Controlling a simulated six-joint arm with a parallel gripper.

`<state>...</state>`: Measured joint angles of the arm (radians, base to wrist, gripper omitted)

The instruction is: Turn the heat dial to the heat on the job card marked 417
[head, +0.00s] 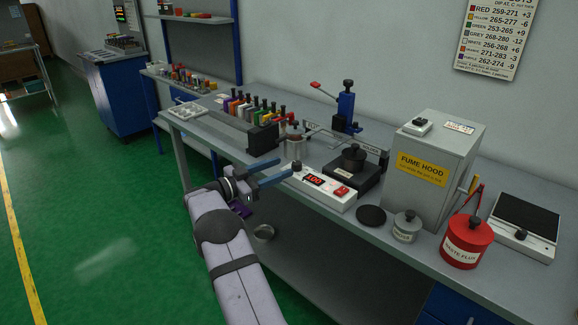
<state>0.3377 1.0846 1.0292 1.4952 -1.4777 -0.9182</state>
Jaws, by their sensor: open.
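A white control box (325,192) with a lit red display (315,180), which seems to read 100, and a red switch (341,190) sits at the bench's front edge. A small dark knob (297,165) at its left end looks like the heat dial; its pointer is too small to read. My gripper (286,168) comes in from the left, with its two blue-grey fingers open and empty. The fingertips are close to the knob; I cannot tell whether they touch it. I cannot make out a job card marked 417.
Behind the box stands a hot plate with a dark lidded pot (353,158). A rack of coloured bottles (258,112) is at left. A grey fume hood (436,165), a grey tin (406,226) and a red tin (467,242) are at right. A wall chart (494,38) lists colours and temperatures.

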